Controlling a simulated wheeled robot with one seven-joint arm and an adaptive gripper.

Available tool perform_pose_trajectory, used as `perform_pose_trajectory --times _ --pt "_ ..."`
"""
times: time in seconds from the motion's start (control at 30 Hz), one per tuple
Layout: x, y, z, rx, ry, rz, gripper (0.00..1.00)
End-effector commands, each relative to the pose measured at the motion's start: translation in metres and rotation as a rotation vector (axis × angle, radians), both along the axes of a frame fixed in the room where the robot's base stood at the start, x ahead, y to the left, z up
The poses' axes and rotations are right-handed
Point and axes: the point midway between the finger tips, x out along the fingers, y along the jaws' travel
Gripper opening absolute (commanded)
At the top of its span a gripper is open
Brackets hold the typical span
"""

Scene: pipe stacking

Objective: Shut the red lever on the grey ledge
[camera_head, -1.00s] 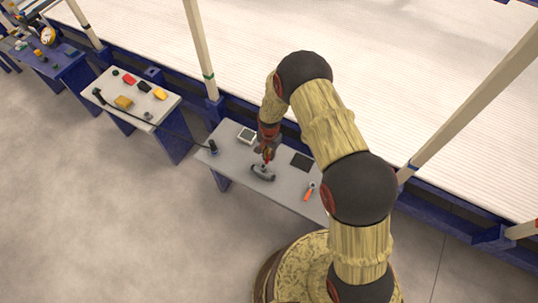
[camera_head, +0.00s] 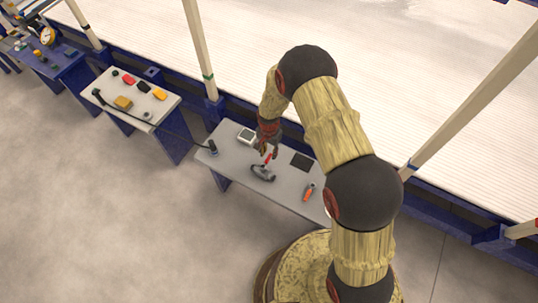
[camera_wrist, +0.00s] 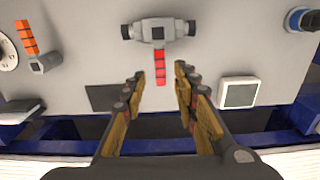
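The red lever (camera_head: 267,158) stands out from a grey pipe valve (camera_head: 263,173) with dark ends on the grey ledge (camera_head: 236,163). In the wrist view the lever (camera_wrist: 160,68) points down the picture, across the line of the valve body (camera_wrist: 158,31). My gripper (camera_head: 269,148) is over the ledge, just behind the valve. In the wrist view my gripper (camera_wrist: 161,73) is open, with one finger on each side of the lever's line. Clear gaps show between the lever and both fingers. I cannot tell the height between fingertips and lever.
An orange-handled fitting (camera_head: 308,192) is at the ledge's right. A dark square (camera_head: 301,161) and a white-framed box (camera_head: 246,135) lie along the back. A dark knob (camera_head: 212,147) stands at the left end. Another table (camera_head: 130,100) with small coloured objects is farther left.

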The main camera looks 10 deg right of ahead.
Motion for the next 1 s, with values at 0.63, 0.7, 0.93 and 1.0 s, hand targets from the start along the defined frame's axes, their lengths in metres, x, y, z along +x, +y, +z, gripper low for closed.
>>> perform_pose_trajectory --times 0.63,0.7,0.93,1.0 --pt "0.000 0.000 0.092 0.000 0.001 0.000 0.30" --pt "0.000 0.000 0.093 0.000 0.001 0.000 0.30" --pt "0.000 0.000 0.093 0.000 0.000 0.000 0.30" --pt "0.000 0.000 0.092 0.000 0.000 0.000 0.30"
